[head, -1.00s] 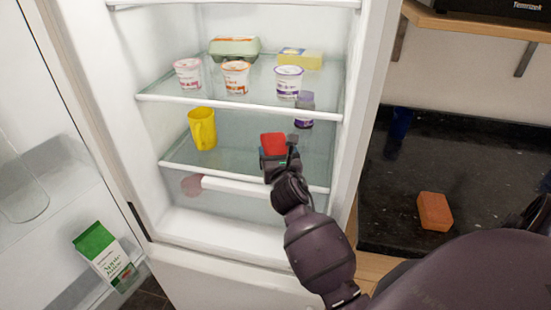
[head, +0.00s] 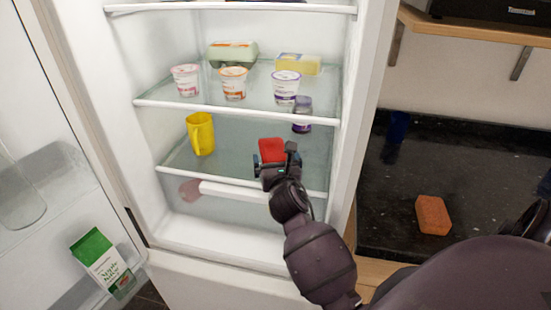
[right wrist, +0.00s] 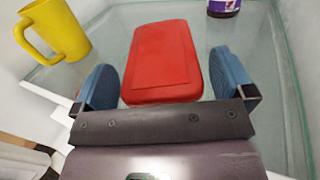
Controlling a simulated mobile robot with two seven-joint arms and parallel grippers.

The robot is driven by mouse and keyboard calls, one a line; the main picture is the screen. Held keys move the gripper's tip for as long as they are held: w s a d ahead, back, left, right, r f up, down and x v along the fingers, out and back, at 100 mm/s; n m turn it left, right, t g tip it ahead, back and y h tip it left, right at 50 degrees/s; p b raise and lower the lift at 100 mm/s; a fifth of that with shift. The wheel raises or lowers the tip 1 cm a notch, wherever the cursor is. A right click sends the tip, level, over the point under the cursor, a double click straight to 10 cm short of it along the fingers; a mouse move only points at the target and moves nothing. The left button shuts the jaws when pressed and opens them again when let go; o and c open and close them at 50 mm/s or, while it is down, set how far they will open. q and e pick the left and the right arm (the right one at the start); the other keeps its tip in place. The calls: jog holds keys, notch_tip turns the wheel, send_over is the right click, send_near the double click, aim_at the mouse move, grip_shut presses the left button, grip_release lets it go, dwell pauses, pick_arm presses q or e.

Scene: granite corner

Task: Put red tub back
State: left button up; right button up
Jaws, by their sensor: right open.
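The red tub (head: 271,150) lies on the lower glass shelf (head: 235,155) of the open fridge, near its front edge. It also shows in the right wrist view (right wrist: 163,58), flat on the glass. My right gripper (head: 273,160) is open at the tub's near end. In the right wrist view its blue fingers (right wrist: 163,82) stand on either side of the tub, with a visible gap on each side. My left gripper is not in view.
A yellow mug (head: 201,134) stands left of the tub and a dark jar (head: 302,115) behind it to the right. Yogurt cups (head: 233,84) stand on the shelf above. An orange sponge-like block (head: 433,215) lies on the black counter (head: 385,220).

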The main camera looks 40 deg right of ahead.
jog(key=v, duration=1.1)
jog(key=shift+s, duration=0.1)
